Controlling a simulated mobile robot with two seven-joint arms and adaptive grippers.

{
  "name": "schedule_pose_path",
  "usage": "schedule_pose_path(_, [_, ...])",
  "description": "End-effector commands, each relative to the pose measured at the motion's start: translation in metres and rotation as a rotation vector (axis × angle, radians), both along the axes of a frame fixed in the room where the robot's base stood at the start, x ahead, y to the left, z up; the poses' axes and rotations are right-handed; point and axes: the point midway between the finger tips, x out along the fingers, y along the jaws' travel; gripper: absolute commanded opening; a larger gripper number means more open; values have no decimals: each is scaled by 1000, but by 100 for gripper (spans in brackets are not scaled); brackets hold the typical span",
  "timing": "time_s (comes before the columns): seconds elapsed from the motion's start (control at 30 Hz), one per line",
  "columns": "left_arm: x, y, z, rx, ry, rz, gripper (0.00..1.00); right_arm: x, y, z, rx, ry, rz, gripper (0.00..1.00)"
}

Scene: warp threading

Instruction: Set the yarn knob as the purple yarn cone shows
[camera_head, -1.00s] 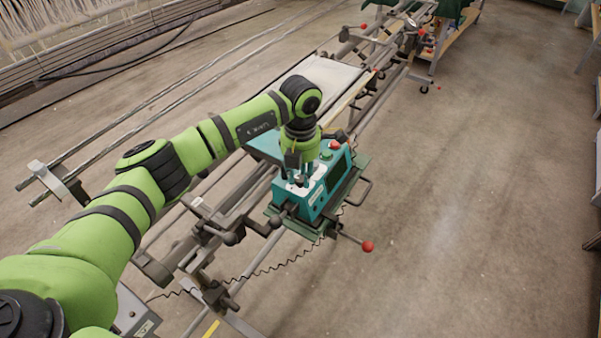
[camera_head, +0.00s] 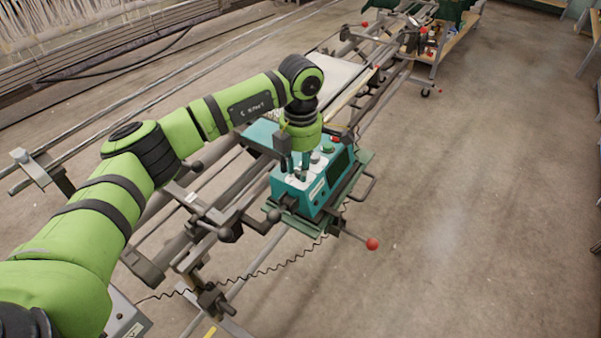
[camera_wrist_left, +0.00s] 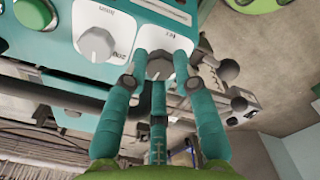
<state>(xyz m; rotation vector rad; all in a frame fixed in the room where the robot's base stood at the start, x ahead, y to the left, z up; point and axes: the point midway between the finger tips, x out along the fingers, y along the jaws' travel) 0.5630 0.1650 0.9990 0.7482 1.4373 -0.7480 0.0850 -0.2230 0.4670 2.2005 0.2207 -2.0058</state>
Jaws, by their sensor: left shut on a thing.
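The teal control box (camera_head: 312,195) sits on the machine's rails, with white dial plates and grey knobs on its top. My left gripper (camera_head: 295,174) points down at the box's near left end. In the left wrist view, the fingers of my left gripper (camera_wrist_left: 161,60) are shut on a grey knob (camera_wrist_left: 160,69) on a white plate, its label upside down and hard to read. A second grey knob (camera_wrist_left: 97,45) stands beside it, untouched. The fingers partly hide the held knob, so its pointer setting cannot be read. I cannot make out a purple yarn cone. My right gripper is out of view.
A red button (camera_head: 336,138) and a dark screen are on the box's far side. A red-ended lever (camera_head: 372,243) sticks out at the front right. A coiled black cable (camera_head: 262,270) hangs below. Open concrete floor (camera_head: 480,210) lies to the right.

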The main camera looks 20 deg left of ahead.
Motion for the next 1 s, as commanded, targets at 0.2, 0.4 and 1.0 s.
schedule_pose_path(0.2, [0,0,-4,2,1,-135,0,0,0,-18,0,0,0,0])
schedule_pose_path(0.4, [-1,0,-2,1,3,-210,0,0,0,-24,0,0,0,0])
schedule_pose_path(1.0, [-1,0,-1,1,4,-241,40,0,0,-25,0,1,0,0])
